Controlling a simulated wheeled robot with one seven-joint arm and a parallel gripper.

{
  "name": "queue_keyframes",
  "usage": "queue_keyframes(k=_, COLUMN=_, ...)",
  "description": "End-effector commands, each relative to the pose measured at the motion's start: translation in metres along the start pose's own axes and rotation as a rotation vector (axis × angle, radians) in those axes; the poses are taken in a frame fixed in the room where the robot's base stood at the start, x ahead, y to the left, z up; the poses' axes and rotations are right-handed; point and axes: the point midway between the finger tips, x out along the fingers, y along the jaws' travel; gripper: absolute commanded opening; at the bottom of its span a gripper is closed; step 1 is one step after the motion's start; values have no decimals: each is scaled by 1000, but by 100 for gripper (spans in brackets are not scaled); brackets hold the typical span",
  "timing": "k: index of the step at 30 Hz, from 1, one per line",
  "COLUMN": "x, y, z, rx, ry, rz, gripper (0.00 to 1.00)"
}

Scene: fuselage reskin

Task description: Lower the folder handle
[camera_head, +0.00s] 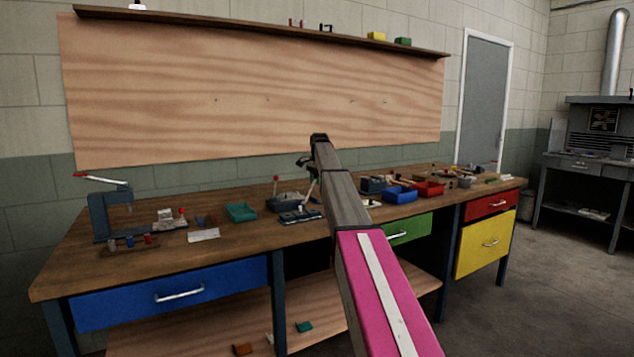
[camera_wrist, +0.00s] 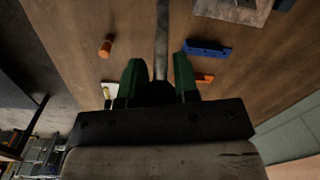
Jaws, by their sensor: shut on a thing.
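In the wrist view, a long grey bar (camera_wrist: 162,30), which looks like the folder handle, runs from the top edge down between the two green fingers of my gripper (camera_wrist: 159,72). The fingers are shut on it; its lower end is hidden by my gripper. In the head view, my gripper (camera_head: 310,178) hangs above the middle of the workbench. I cannot tell in the head view which part my gripper holds.
The wooden bench (camera_head: 230,262) also bears a lever press (camera_head: 108,212), a teal tray (camera_head: 241,212), a blue bin (camera_head: 400,194) and a red bin (camera_head: 429,188). In the wrist view, an orange cylinder (camera_wrist: 105,48) and a blue block (camera_wrist: 207,49) lie either side of the bar.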

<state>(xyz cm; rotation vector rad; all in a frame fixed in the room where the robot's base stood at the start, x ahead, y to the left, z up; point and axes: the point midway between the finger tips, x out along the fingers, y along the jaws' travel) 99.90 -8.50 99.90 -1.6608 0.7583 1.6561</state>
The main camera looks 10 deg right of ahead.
Motion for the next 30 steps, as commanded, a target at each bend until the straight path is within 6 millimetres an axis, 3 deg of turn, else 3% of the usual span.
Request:
queue_keyframes(k=25, x=4, y=4, z=5, rx=0, ry=-7, rz=8, gripper=0)
queue_keyframes(k=26, x=4, y=4, z=5, rx=0, ry=-7, rz=8, gripper=32)
queue_keyframes(k=27, x=4, y=4, z=5, rx=-1, ry=-7, rz=8, gripper=45)
queue_keyframes(k=28, x=4, y=4, z=4, rx=-1, ry=-7, rz=8, gripper=54)
queue_keyframes(k=30, x=3, y=4, z=4, rx=0, ry=-6, rz=6, gripper=54)
